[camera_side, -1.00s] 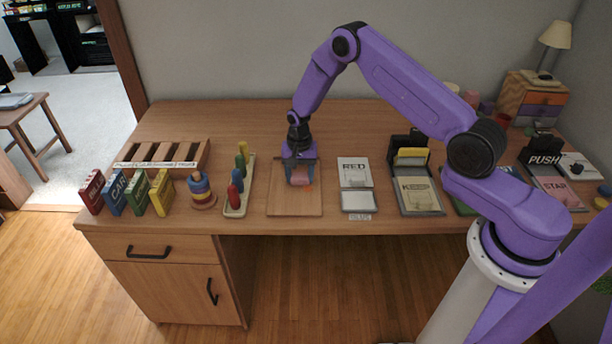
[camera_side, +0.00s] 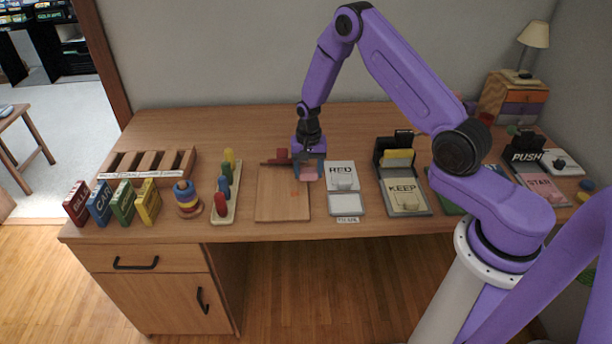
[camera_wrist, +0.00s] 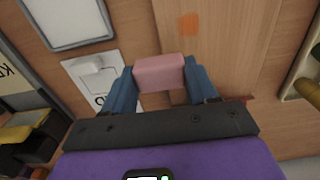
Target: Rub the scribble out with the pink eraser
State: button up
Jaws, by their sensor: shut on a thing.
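My gripper (camera_side: 309,170) is shut on the pink eraser (camera_side: 309,175), near the far right corner of the wooden board (camera_side: 275,208). In the wrist view the eraser (camera_wrist: 160,73) sits between the two blue fingers of my gripper (camera_wrist: 160,82) and overlaps the board's edge. I cannot tell whether it touches the surface. The scribble is a small orange patch (camera_side: 296,193) on the board, nearer the front than the eraser and apart from it. It also shows in the wrist view (camera_wrist: 188,25).
A rack of coloured pegs (camera_side: 224,195) stands left. The KEEP tray (camera_side: 406,198) is farther right.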

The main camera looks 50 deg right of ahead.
jog(key=shift+r, duration=2.5)
jog(key=a, duration=0.2)
jog(key=w+a, duration=0.1)
jog(key=a, duration=0.1)
jog(key=w+a, duration=0.1)
jog(key=a, duration=0.1)
jog(key=shift+a+f, duration=0.15)
jog(key=shift+a, duration=0.25)
send_over(287, 195)
jog(key=shift+d+f, duration=0.1)
jog(key=shift+f, duration=3)
jog(key=shift+s+d+f, duration=0.1)
jog(key=shift+f, duration=0.75)
jog(key=shift+s+d, duration=0.55)
jog(key=shift+d, duration=0.05)
jog(key=shift+s+d, duration=0.7)
jog(key=shift+s, duration=0.05)
jog(key=shift+w+a, duration=1.45)
jog(key=shift+a, duration=0.05)
jog(key=shift+d+r, duration=0.1)
jog(key=shift+r, duration=3.95)
